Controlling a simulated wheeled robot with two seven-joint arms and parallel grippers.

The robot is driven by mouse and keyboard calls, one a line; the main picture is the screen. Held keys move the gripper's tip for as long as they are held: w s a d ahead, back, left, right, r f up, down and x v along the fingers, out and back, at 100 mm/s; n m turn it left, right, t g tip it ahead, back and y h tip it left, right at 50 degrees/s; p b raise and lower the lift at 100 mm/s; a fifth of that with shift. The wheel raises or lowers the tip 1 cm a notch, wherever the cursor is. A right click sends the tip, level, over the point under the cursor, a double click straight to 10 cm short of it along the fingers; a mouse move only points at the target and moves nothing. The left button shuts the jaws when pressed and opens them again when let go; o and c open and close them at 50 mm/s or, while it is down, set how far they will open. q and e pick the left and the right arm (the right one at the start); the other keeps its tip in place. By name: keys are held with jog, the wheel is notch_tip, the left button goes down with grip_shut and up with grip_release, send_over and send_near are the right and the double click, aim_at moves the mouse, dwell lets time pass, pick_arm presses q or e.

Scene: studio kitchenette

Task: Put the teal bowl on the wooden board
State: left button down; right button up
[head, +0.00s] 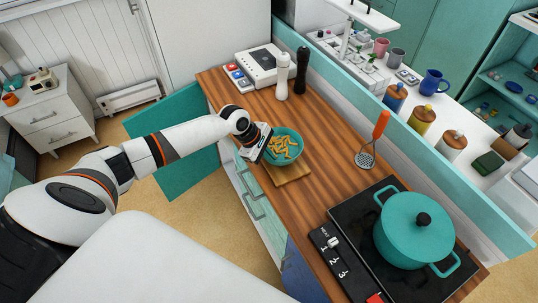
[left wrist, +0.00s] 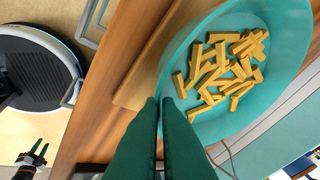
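The teal bowl (head: 291,138), filled with yellow stick-shaped pieces, is upright over the far part of the wooden board (head: 293,174) on the counter. My left gripper (head: 266,146) is at the bowl's left rim. In the left wrist view, its two dark green fingers (left wrist: 159,101) are close together on the rim of the bowl (left wrist: 287,98). The board (left wrist: 135,88) shows beside and below the bowl there. I cannot tell whether the bowl touches the board. My right gripper (left wrist: 40,152) shows small at the lower left of the left wrist view, its fingers apart and empty.
A teal pot (head: 415,228) stands on the black hob at the near right. A slotted spatula with an orange handle (head: 379,124) is right of the bowl. White and black mills (head: 282,78) stand behind it. The wood counter between bowl and hob is clear.

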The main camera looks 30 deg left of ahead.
pick_arm(q)
jog(key=shift+w, duration=0.1)
jog(key=c, duration=1.6)
grip_release()
jog(key=shift+c, duration=0.2)
jog(key=b+v, duration=0.1)
jog(key=v, duration=1.1)
jog(key=shift+d, duration=0.1)
